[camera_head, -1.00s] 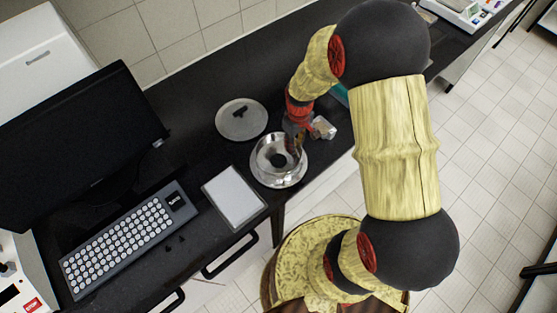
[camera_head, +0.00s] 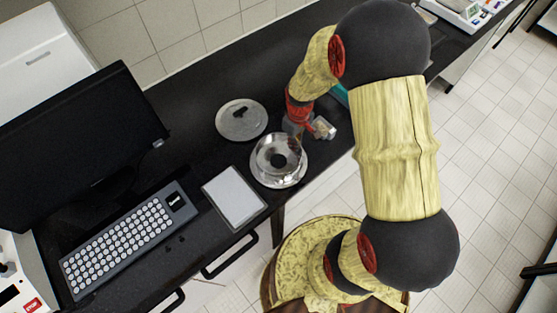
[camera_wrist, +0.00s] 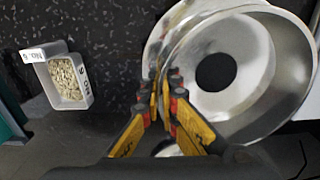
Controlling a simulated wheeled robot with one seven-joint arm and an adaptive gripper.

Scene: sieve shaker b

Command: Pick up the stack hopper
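The stack hopper (camera_head: 263,152) is a shiny metal bowl with a dark round hole at its centre. It is over a pale metal round base (camera_head: 292,184) near the table's front edge. In the wrist view the hopper (camera_wrist: 262,112) fills the right side, with the base's rim (camera_wrist: 152,50) showing beyond it at upper left. My gripper (camera_wrist: 164,88) has its fingers close together on the hopper's left wall, one on each side of the rim. In the head view the fingertips are mostly hidden by the wrist. I cannot tell whether the hopper is clear of the base.
A small labelled tray of grains (camera_wrist: 68,80) lies left of my gripper; it also shows in the head view (camera_head: 324,128). A round metal lid with a dark handle (camera_head: 241,122), a white-topped pad (camera_head: 234,197), a keyboard (camera_head: 128,238) and a monitor (camera_head: 80,145) stand to the left.

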